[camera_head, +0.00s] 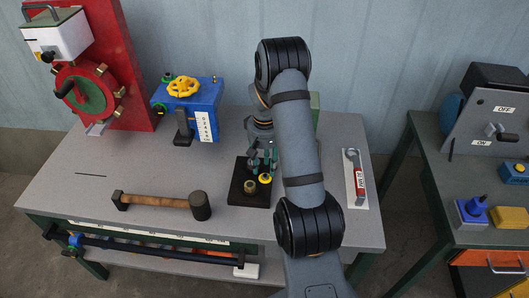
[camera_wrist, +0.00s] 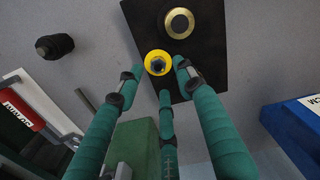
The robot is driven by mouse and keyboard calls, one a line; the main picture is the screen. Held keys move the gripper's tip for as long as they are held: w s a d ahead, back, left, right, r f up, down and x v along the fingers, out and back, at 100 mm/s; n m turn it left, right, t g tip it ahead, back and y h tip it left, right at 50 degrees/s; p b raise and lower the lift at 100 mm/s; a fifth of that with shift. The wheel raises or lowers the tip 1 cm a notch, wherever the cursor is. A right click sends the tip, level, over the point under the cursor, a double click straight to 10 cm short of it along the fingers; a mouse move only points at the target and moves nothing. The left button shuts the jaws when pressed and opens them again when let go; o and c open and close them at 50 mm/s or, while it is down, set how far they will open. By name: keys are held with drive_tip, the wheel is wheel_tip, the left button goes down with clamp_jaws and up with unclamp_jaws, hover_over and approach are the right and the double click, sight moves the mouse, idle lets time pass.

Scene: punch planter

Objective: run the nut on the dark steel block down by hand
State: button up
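The dark steel block (camera_head: 237,190) lies flat on the grey bench and also shows in the wrist view (camera_wrist: 207,55). A yellow ring-shaped nut (camera_wrist: 157,62) with a dark centre sits on it; it also shows in the head view (camera_head: 265,178). A brass round part (camera_wrist: 179,22) stands beside the nut, seen too in the head view (camera_head: 250,187). My gripper (camera_wrist: 158,76) has three green fingers, spread apart around the near side of the nut. The fingertips look close to it; whether any touches I cannot tell. My gripper (camera_head: 262,161) is partly hidden by my arm in the head view.
A mallet (camera_head: 165,201) lies left of the block. A blue box with a yellow handwheel (camera_head: 184,87) stands behind left. A red-handled tool (camera_head: 358,182) lies on a white strip at right. A green block (camera_wrist: 133,145) is near the fingers in the wrist view.

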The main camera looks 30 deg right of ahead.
wheel_tip(320, 180, up, 9)
drive_tip(key=shift+f, duration=0.15)
idle(0.4)
wheel_tip(320, 180, up, 11)
hover_over(264, 174)
drive_tip(key=shift+s+r, duration=0.15)
drive_tip(key=shift+r, duration=0.35)
drive_tip(key=shift+d, duration=0.15)
